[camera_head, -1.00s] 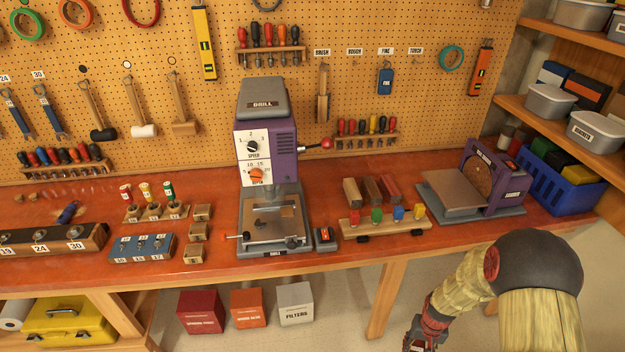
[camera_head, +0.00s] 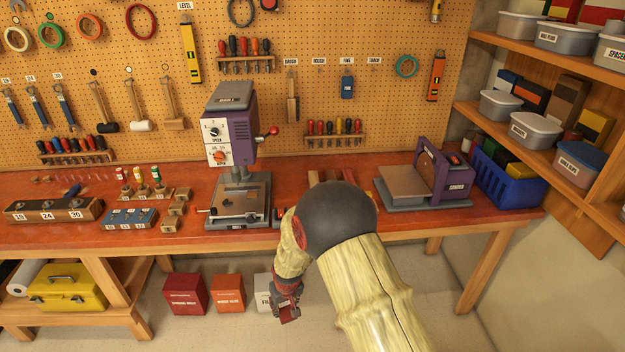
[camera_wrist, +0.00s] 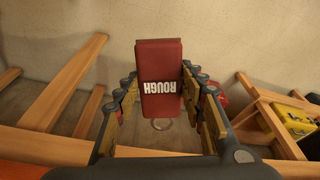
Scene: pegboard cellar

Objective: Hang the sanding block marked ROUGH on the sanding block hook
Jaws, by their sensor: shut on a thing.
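My gripper (camera_head: 285,303) is in front of and below the bench edge in the head view. In the wrist view my gripper (camera_wrist: 160,115) is shut on the red sanding block (camera_wrist: 160,82), whose white word ROUGH shows upside down. In the head view the held block (camera_head: 289,315) is small at the gripper's tip. On the pegboard the ROUGH label (camera_head: 319,61) is between the BRUSH and FINE labels, with nothing hanging below it; the hook itself is too small to make out. A blue FINE block (camera_head: 347,87) hangs to its right, and a brush (camera_head: 292,97) to its left.
The purple drill press (camera_head: 234,150) and sander (camera_head: 440,180) stand on the red bench top (camera_head: 335,160). A screwdriver rack (camera_head: 334,139) is on the board below the ROUGH label. My arm hides the bench's front middle. Boxes (camera_head: 185,293) sit below the bench.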

